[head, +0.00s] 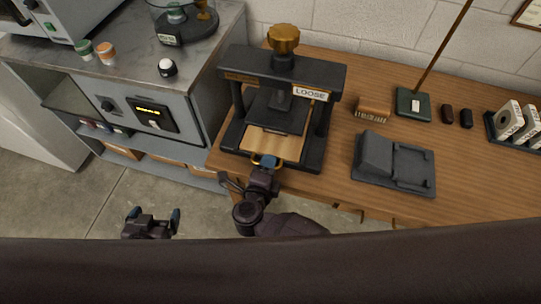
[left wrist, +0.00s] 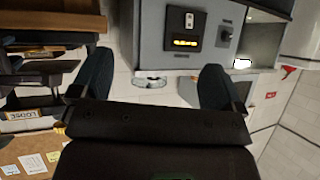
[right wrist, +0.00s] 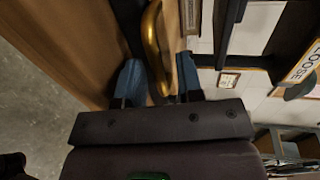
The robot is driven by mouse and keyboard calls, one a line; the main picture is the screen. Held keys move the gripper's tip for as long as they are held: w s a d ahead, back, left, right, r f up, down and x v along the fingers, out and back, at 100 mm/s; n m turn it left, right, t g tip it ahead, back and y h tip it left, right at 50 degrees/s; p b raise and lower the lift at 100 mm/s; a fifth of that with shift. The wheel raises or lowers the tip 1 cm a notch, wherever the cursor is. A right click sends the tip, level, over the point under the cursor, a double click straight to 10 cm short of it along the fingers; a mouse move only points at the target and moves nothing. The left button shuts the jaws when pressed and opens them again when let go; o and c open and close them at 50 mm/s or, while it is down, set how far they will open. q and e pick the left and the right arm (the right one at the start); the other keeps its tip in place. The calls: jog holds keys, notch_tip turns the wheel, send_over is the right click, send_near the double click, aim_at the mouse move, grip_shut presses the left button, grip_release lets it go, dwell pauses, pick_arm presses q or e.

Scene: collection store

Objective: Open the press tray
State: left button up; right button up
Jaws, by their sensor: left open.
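The black press (head: 283,100) stands on the wooden bench, with a brass knob (head: 283,38) on top and a "LOOSE" label. Its pale wooden tray (head: 272,143) lies low between the posts, its front edge near the bench edge. A brass handle (right wrist: 155,45) is on the tray's front. My right gripper (head: 265,162) is at that handle. My left gripper (head: 153,215) is open and empty over the floor, left of the bench.
A grey cabinet (head: 190,105) with a lit display stands left of the press. A dark grey stand (head: 395,165), a small wooden block (head: 373,108) and a green-based rod (head: 413,103) stand on the bench to the right. The floor before the cabinet is clear.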

jog(key=shift+w, duration=0.2)
jog(key=shift+s, duration=0.1)
jog(key=shift+c, duration=0.3)
grip_shut()
pick_arm(q)
jog(key=shift+s+f, duration=0.2)
jog(key=shift+s, duration=0.05)
jog(key=shift+w+r, duration=0.1)
jog(key=shift+w, duration=0.05)
